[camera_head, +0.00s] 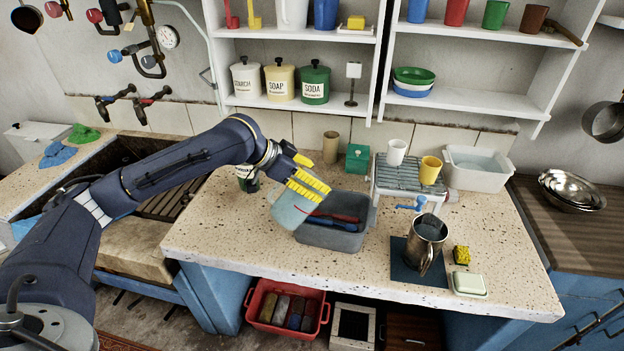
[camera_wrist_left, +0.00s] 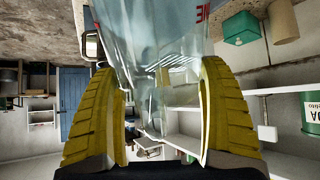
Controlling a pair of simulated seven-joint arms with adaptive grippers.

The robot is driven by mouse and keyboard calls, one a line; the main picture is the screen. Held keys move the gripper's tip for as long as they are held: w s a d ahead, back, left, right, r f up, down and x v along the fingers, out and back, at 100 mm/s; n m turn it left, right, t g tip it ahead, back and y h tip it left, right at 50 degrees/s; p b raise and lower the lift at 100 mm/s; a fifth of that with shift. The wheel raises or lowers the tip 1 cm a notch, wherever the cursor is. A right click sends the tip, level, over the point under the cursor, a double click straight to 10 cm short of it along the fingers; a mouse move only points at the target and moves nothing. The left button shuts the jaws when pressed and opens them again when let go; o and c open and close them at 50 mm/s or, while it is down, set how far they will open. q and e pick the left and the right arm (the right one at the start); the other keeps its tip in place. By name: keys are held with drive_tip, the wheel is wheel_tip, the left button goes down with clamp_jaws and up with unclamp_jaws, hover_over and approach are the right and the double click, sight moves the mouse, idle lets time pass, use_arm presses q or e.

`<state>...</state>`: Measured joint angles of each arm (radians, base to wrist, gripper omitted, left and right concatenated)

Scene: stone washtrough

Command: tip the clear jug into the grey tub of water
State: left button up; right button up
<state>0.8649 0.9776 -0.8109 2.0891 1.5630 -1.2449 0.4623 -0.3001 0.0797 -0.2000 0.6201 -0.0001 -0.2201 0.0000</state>
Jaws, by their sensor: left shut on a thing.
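The clear jug (camera_head: 289,214) is held tilted above the left end of the grey tub (camera_head: 333,240), its lower part overlapping the tub's rim in the head view. My left gripper (camera_head: 308,184) has its yellow fingers shut on the jug. In the left wrist view the jug (camera_wrist_left: 155,45) fills the space between both fingers (camera_wrist_left: 153,110). I cannot tell whether liquid is in the jug or running out. The tub stands on the speckled counter, with a red and a blue item in it; its water is hard to make out. My right gripper is not in view.
Right of the tub stand a grey rack (camera_head: 407,176) with a white cup and a yellow cup (camera_head: 430,171), and a steel pitcher (camera_head: 428,238) on a dark mat. A green box (camera_head: 358,158) is behind. The counter's front left (camera_head: 215,235) is clear.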

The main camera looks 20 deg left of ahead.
use_arm(q)
drive_tip(key=shift+w+d+f+g+y, duration=0.4)
drive_tip(key=shift+d+g+y, duration=0.05)
drive_tip(key=shift+g+y, duration=0.05)
drive_tip(key=shift+w, duration=0.1)
idle(0.7)
drive_tip(key=shift+w+d+f+g+y, duration=0.3)
drive_tip(key=shift+f+g+y, duration=0.1)
drive_tip(key=shift+g+y, duration=0.15)
drive_tip(key=shift+d+f+g+y, duration=0.15)
drive_tip(key=shift+f+g+y, duration=0.1)
drive_tip(key=shift+f+y, duration=0.1)
idle(1.0)
drive_tip(key=shift+w+d+f+g+y, duration=0.25)
drive_tip(key=shift+f+g+y, duration=0.1)
drive_tip(key=shift+f, duration=0.1)
drive_tip(key=shift+w+d+f+g+y, duration=0.15)
drive_tip(key=shift+w+f+g+y, duration=0.1)
drive_tip(key=shift+f+y, duration=0.15)
drive_tip(key=shift+s, duration=0.1)
idle(0.7)
drive_tip(key=shift+w+d+f+g+y, duration=0.4)
drive_tip(key=shift+f+g+y, duration=0.25)
drive_tip(key=shift+g+y, duration=0.15)
